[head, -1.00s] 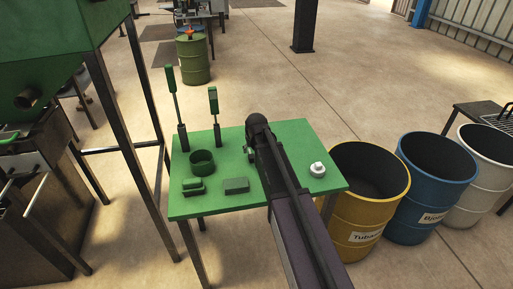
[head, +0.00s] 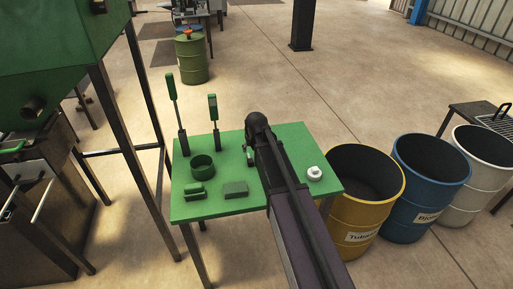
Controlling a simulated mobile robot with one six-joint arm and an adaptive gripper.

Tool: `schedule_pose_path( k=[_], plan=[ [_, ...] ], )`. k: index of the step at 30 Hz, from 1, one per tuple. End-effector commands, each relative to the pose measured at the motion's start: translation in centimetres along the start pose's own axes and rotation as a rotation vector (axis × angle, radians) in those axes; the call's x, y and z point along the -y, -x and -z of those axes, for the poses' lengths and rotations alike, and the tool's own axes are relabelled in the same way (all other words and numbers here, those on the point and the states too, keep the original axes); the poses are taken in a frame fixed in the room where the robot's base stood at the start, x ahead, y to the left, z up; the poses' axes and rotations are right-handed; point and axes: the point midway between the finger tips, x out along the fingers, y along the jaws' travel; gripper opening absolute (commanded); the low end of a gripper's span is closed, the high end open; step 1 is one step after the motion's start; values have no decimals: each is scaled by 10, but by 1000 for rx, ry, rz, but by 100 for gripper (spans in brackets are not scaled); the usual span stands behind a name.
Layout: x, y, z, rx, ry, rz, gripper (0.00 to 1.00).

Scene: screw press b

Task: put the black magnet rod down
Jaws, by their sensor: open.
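The green table (head: 225,205) stands in front of me. My arm reaches over it and hides a strip of its middle. My gripper (head: 250,157) is at the arm's far end, low over the table; only a small part shows beside the arm. It is open. I cannot make out a black magnet rod for certain; it may be hidden behind my arm or gripper. Two upright tools with green handles and dark lower ends, a taller one (head: 175,110) and a shorter one (head: 214,120), stand at the table's back left.
A green round cup (head: 203,168) and two low green blocks, (head: 195,191) and (head: 235,189), are left of my arm. A white round piece (head: 314,174) is at the right. Yellow (head: 365,205), blue (head: 420,190) and white (head: 475,180) drums stand beyond. A green machine (head: 60,50) is left.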

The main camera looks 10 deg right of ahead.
Motion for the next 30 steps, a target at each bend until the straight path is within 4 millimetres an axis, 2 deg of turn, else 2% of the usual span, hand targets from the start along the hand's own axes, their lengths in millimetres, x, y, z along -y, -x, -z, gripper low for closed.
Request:
schedule_pose_path(
  k=[13,17,20,23,30],
  plan=[
    [0,0,0,0,0,0,72],
    [0,2,-7,9,0,0,72],
    [-1,6,-22,31,0,0,72],
    [-1,14,-45,67,0,0,72],
    [-3,41,-127,200,0,0,72]
  ],
)
